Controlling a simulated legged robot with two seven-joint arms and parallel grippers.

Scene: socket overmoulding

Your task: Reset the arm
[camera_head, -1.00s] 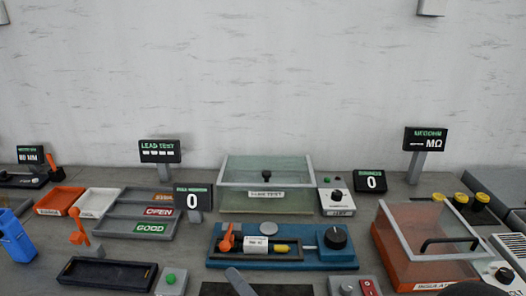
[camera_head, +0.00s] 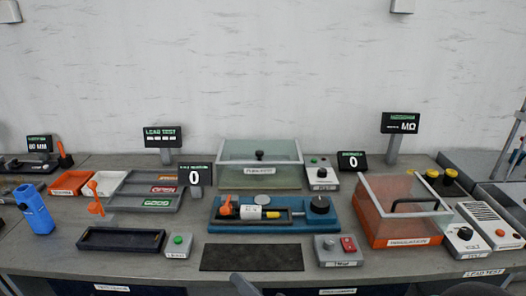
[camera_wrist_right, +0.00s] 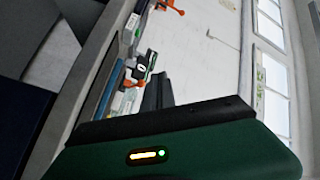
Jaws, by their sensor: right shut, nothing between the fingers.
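My right gripper (camera_wrist_right: 158,84) shows in the right wrist view as dark fingers close together with nothing between them. It points away from the green wrist housing (camera_wrist_right: 165,153), and the bench appears tilted beyond it. In the head view, dark parts of my own body show at the bottom edge, in front of the bench (camera_head: 205,262); I cannot make out fingers there. My left gripper is not in view.
A blue fixture (camera_head: 272,224) holds a white and yellow part mid-bench. A black mat (camera_head: 252,258) lies in front. A clear-lidded box (camera_head: 260,176) stands behind, an orange-based box (camera_head: 405,240) at right. A dark tray (camera_head: 120,240) and blue holder (camera_head: 36,210) are left.

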